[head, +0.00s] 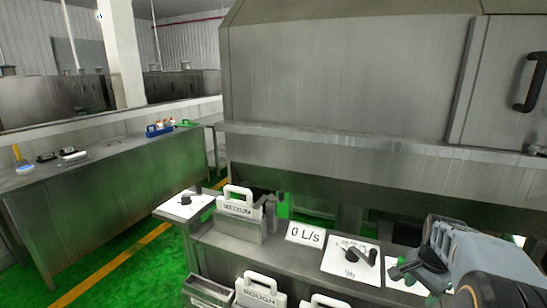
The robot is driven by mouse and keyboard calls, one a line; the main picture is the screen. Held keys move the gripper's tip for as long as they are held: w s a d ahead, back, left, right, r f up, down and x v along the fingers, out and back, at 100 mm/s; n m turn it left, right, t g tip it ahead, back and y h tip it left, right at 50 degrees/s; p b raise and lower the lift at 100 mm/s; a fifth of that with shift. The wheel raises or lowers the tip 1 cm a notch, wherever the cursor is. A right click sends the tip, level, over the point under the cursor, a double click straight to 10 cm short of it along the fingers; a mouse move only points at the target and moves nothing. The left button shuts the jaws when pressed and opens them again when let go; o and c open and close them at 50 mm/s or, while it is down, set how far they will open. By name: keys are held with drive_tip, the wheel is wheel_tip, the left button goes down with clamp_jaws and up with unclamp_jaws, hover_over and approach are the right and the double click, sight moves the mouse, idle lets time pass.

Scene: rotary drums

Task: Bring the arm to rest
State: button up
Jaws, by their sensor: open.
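My arm comes in at the lower right in the head view. My gripper (412,270) is at its end, dark and seen from behind at a slant, close to a white control plate at the right of the counter. The jaws are open and I see nothing held between them. The fingertips are partly hidden, and I cannot tell whether they touch the plate.
A counter (263,254) holds a "0 L/s" sign (305,234), a knob plate (340,262) and white-handled containers (240,216). The large steel drum housing (340,80) stands behind. A side bench (110,190) is at left. Green floor (150,262) lies open between.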

drive_tip(key=s+a+r+n+t, duration=0.1)
drive_tip(key=s+a+n, duration=0.4)
drive_tip(key=a, duration=0.5)
drive_tip(key=s+a+r+n+t, duration=0.1)
drive_tip(key=s+a+n+t, duration=0.1)
drive_tip(key=s+a+n, duration=0.3)
drive_tip(key=a+n, duration=0.4)
drive_tip(key=a, duration=0.1)
drive_tip(key=shift+s+a, duration=0.2)
drive_tip(key=shift+a, duration=0.05)
